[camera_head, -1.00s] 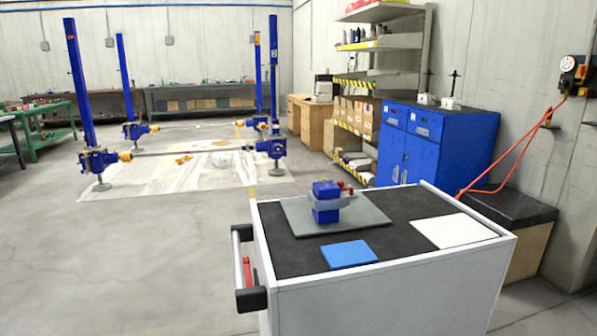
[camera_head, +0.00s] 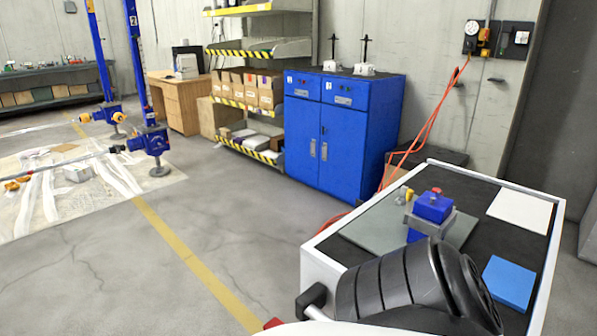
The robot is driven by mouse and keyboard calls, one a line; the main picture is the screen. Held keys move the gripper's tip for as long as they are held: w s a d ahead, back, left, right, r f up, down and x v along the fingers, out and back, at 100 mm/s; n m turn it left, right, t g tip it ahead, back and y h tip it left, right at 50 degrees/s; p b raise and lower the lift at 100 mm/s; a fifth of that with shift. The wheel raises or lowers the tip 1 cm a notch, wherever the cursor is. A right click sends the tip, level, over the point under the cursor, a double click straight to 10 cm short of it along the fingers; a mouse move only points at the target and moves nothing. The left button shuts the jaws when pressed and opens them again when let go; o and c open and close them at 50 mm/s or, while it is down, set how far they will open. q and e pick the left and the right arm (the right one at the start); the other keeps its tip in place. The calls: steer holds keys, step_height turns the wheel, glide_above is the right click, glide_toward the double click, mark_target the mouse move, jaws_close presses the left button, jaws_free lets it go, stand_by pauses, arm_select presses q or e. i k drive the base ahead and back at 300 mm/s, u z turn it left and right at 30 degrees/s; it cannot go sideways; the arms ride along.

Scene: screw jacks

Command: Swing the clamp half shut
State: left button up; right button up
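The clamp is a grey band (camera_head: 440,226) around a blue block (camera_head: 433,207), with a red knob (camera_head: 436,190) on top and a small yellow part at its left. It stands on a grey-green plate (camera_head: 375,235) on the cart's black top. I cannot tell how far open the clamp is. A black ribbed link of my own arm fills the lower right and hides the near part of the plate and cart. Neither of my grippers shows in this view.
The white-rimmed cart (camera_head: 318,255) also carries a blue pad (camera_head: 508,282) and a white pad (camera_head: 520,210). Behind it stand a blue cabinet (camera_head: 340,150) and an orange hose (camera_head: 428,125) hanging from the wall. The grey floor left of the cart is clear.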

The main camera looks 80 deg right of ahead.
mark_target(409, 193)
steer(key=i, duration=1.3)
steer(key=z, duration=4.45)
